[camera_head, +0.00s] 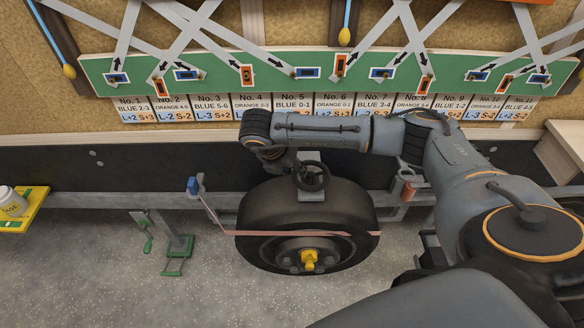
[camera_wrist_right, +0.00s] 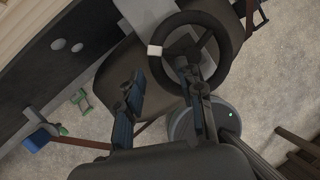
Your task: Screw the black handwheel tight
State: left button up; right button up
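The black handwheel (camera_head: 324,181) sits on a grey bracket (camera_head: 312,195) at the top of a big black tyre (camera_head: 262,213). In the right wrist view the handwheel (camera_wrist_right: 240,40) shows as a ring with spokes and a small white mark on its left rim. My right gripper (camera_wrist_right: 163,85) is open, with its fingers apart. One finger lies left of the rim, and the other reaches over the lower part of the ring near the spokes. I cannot tell whether either touches it. In the head view the right gripper (camera_head: 292,166) is beside the handwheel, partly hidden by its arm. My left gripper is not in view.
A reddish strap (camera_head: 285,233) crosses the tyre, which has a yellow hub piece (camera_head: 309,260). A green jack-like stand (camera_head: 177,245) is on the floor to the left. A yellow shelf (camera_head: 28,213) holds a white container (camera_head: 11,202). A green board (camera_head: 215,76) spans the wall.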

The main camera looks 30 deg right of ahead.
jog(key=shift+c, duration=0.4)
grip_shut()
jog(key=shift+w+d+f+m+g+b, duration=0.1)
jog(key=shift+w+f+m+g+b, duration=0.15)
jog(key=shift+m+b, duration=0.55)
jog(key=shift+w+d+r+m+g+b, duration=0.1)
jog(key=shift+w+d+m+g+b, duration=0.15)
jog(key=shift+m+b, duration=0.3)
jog(key=shift+w+d+m+g+b, duration=0.15)
jog(key=shift+m+g+b, duration=0.15)
jog(key=shift+m, duration=0.35)
jog(key=m, duration=0.1)
jog(key=d+m+g, duration=0.1)
jog(key=shift+w+r+m+b, duration=0.1)
jog(key=shift+w+m+b, duration=0.2)
jog(key=shift+b, duration=0.05)
jog(key=shift+w+d+r+m+g+y, duration=0.1)
jog(key=shift+d+m+g+y, duration=0.25)
jog(key=shift+m, duration=0.55)
jog(key=shift+w+d+m+g+y, duration=0.1)
jog(key=shift+d+m+g+y, duration=0.2)
jog(key=shift+m, duration=0.6)
jog(key=shift+d, duration=0.15)
